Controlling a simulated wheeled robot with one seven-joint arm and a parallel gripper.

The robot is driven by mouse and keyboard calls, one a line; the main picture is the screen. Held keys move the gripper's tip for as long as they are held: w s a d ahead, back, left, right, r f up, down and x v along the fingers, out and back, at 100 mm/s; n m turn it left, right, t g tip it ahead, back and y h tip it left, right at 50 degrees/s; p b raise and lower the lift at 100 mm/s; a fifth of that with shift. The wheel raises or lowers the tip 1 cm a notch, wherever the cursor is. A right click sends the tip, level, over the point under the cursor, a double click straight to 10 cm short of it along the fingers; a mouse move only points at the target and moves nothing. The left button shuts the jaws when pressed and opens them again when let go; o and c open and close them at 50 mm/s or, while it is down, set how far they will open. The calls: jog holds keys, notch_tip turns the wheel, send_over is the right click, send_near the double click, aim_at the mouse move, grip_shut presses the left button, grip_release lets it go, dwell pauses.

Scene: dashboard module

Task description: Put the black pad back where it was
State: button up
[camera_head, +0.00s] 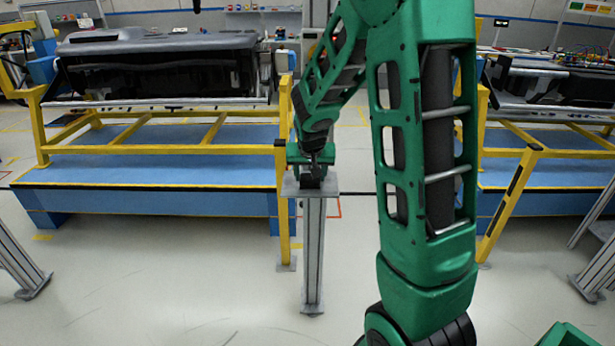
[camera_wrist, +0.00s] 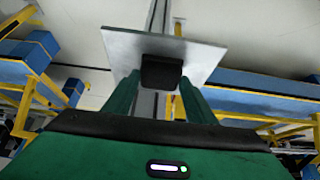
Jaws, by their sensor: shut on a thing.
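The black pad (camera_wrist: 162,72) is a small dark block between the two green fingers of my gripper (camera_wrist: 160,88) in the wrist view. My gripper is shut on it. Behind the pad is a square grey metal plate (camera_wrist: 120,50), seen tilted in that view. In the head view my gripper (camera_head: 311,164) points down over the same plate (camera_head: 291,187), which tops a grey post (camera_head: 313,255). The pad shows there only as a dark patch (camera_head: 310,181) at the plate. Whether the pad touches the plate is hard to tell.
A dashboard module (camera_head: 160,65) lies on a yellow frame (camera_head: 160,150) at the left, over a blue platform (camera_head: 150,204). A second dashboard (camera_head: 545,80) is at the right, partly behind my arm. The grey floor (camera_head: 190,270) around the post is mostly clear.

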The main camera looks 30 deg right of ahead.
jog(key=o, duration=1)
jog(key=shift+f, duration=0.1)
jog(key=shift+c, duration=0.2)
jog(key=v, duration=1.2)
jog(key=s+a+f+g+y, duration=0.1)
jog(key=s+g, duration=0.1)
jog(key=s, duration=1.3)
jog(key=s+a+f+g+y, duration=0.1)
jog(key=s+g+y, duration=0.1)
jog(key=s, duration=1.4)
jog(key=shift+f+g+y, duration=0.3)
jog(key=shift+g, duration=0.2)
